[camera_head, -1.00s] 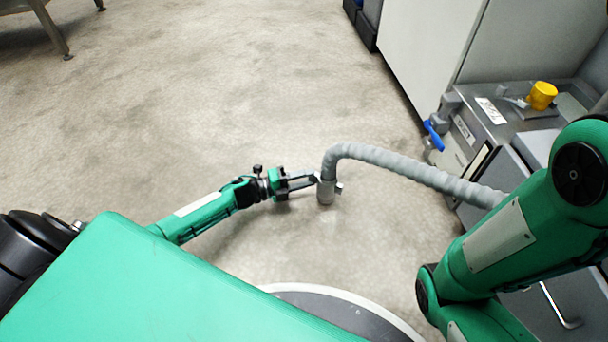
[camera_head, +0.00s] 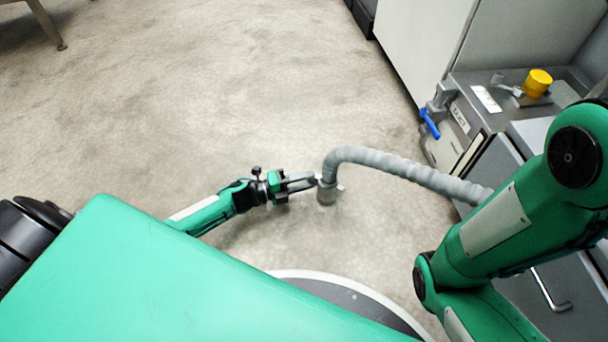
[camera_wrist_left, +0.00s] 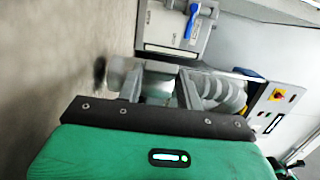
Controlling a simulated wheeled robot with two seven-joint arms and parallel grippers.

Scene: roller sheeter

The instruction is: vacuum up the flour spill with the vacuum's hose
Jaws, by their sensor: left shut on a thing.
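The grey ribbed vacuum hose (camera_head: 400,166) arches from the machine side on the right and bends down to a nozzle end (camera_head: 327,197) close above the floor. My left gripper (camera_head: 314,182) is shut on the hose near its nozzle. In the left wrist view the gripper fingers (camera_wrist_left: 160,88) hold the pale hose end (camera_wrist_left: 120,72), with the ribbed part (camera_wrist_left: 222,92) to the right. A faint pale patch of flour (camera_head: 330,212) seems to lie on the floor just below the nozzle; its outline is hard to tell. My right gripper is out of view; only my right arm shows.
A table leg (camera_head: 48,25) is at the upper left. The floor between is clear.

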